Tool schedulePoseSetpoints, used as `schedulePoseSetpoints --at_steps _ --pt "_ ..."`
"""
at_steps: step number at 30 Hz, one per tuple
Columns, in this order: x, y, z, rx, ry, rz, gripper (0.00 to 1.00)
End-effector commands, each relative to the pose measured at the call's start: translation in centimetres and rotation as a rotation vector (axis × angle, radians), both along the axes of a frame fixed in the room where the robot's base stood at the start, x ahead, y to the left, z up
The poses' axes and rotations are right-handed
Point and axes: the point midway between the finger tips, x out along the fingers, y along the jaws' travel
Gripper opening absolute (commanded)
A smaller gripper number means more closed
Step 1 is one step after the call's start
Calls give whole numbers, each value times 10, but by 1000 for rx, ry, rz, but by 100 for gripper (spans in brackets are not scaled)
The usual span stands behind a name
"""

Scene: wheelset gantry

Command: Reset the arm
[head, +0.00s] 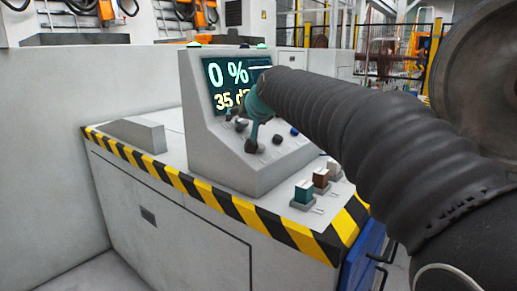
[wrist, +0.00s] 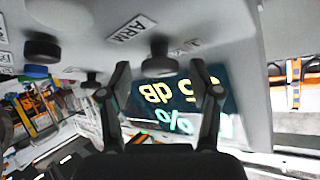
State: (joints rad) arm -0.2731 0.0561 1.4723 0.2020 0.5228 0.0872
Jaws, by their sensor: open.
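A grey console (head: 215,155) with a sloped face carries a lit screen (head: 214,74) reading "0 %" and, partly covered, "35". The screen (wrist: 170,98) shows upside down in the wrist view, reading "35 dB". Dark knobs sit below the screen. My gripper (wrist: 160,66) is open, with one finger either side of a dark knob (wrist: 160,58) beside a label "ARM" (wrist: 131,29). A gap shows on both sides; I cannot tell how deep the fingers reach. In the head view, my gripper (head: 246,129) is over the knobs and my arm hides part of the panel.
A blue knob (head: 294,131) is to the right on the panel. Green (head: 303,192), brown (head: 320,178) and pale (head: 334,167) blocks stand at the bench's front right. A grey wedge (head: 133,134) lies left. Yellow-black striping (head: 210,192) marks the bench edge.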

Motion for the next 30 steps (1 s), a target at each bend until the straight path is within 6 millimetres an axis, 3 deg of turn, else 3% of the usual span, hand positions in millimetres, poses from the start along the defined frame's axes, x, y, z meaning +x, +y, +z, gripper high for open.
schedulePoseSetpoints --at_steps 30 --pt "2 -3 -4 -117 -148 409 63"
